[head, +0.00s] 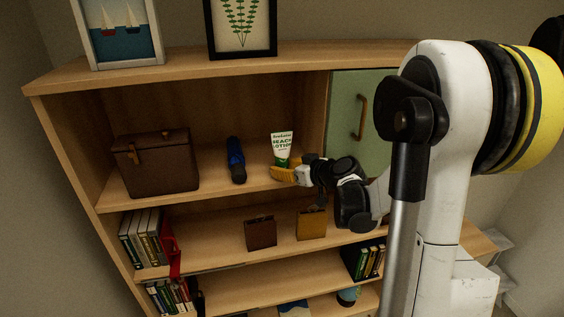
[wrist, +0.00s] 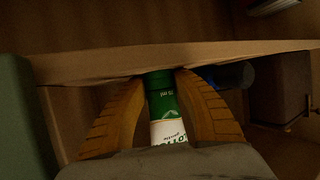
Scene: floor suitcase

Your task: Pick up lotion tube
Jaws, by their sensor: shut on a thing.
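The lotion tube (head: 282,147) is white with green lettering and a green lower end, and stands upright on the top open shelf in the head view. My gripper (head: 284,173) reaches it from the right at its lower part. In the wrist view the tube (wrist: 166,110) lies between the two yellow-orange fingers of my gripper (wrist: 162,100), which are shut on it. The far tube end is near the shelf board edge in that view. The palm hides part of the tube. I cannot tell whether its base touches the shelf.
A dark blue object (head: 236,162) stands left of the tube. A brown case (head: 156,163) is further left. A green cabinet door (head: 350,115) is close on the right. Two brown wallet-like items (head: 261,233) and books (head: 147,238) are on the shelf below.

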